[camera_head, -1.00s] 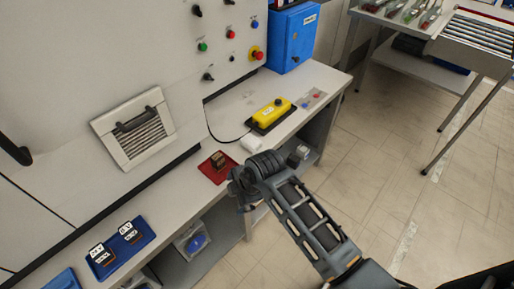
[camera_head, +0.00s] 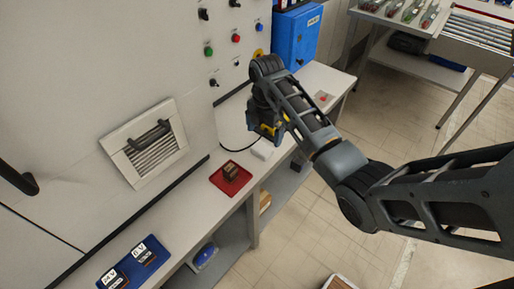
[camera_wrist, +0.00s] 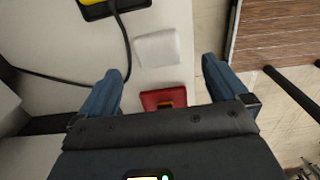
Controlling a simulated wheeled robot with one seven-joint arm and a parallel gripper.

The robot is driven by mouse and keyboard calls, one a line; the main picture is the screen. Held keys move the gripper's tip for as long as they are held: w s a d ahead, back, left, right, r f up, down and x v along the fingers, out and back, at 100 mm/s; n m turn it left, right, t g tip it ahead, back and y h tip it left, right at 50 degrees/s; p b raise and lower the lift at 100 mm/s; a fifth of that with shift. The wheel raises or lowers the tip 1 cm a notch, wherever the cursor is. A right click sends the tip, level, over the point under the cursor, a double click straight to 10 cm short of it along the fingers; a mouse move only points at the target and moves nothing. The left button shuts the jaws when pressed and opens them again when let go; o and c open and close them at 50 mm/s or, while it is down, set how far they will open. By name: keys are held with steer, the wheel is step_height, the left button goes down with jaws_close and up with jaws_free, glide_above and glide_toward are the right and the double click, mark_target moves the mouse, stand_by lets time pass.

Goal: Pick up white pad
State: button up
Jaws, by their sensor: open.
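The white pad (camera_wrist: 158,48) is a small white block with rounded corners lying flat on the counter.
A red mat (camera_head: 230,178) with a small brown block lies near the pad. The yellow control box (camera_wrist: 98,3) and its black cable are close beside the pad. A blue box (camera_head: 297,38) stands at the back. The counter's front edge runs near the pad.

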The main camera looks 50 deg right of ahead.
mark_target(262, 148)
steer(key=shift+w+a+f+p, duration=0.1)
steer(key=shift+f+p, duration=0.05)
steer(key=shift+f, duration=1.8)
steer(key=shift+w+a+f+p, duration=0.1)
steer(key=shift+f+p, duration=0.05)
steer(key=shift+f, duration=1.75)
steer(key=c, duration=1.2)
steer(key=shift+o, duration=0.2)
steer(key=shift+r, duration=0.1)
step_height(262, 148, up, 4)
steer(key=shift+f, duration=0.1)
steer(key=s+d+r+b, duration=0.2)
steer(key=s+d+r, duration=0.3)
steer(key=d, duration=0.5)
step_height(262, 148, up, 2)
steer(key=shift+s+r, duration=0.1)
steer(key=shift+s, duration=0.25)
steer(key=shift+d, duration=0.1)
steer(key=o, duration=0.5)
steer(key=c, duration=0.3)
steer(key=shift+w, duration=0.1)
steer(key=shift+c, duration=0.2)
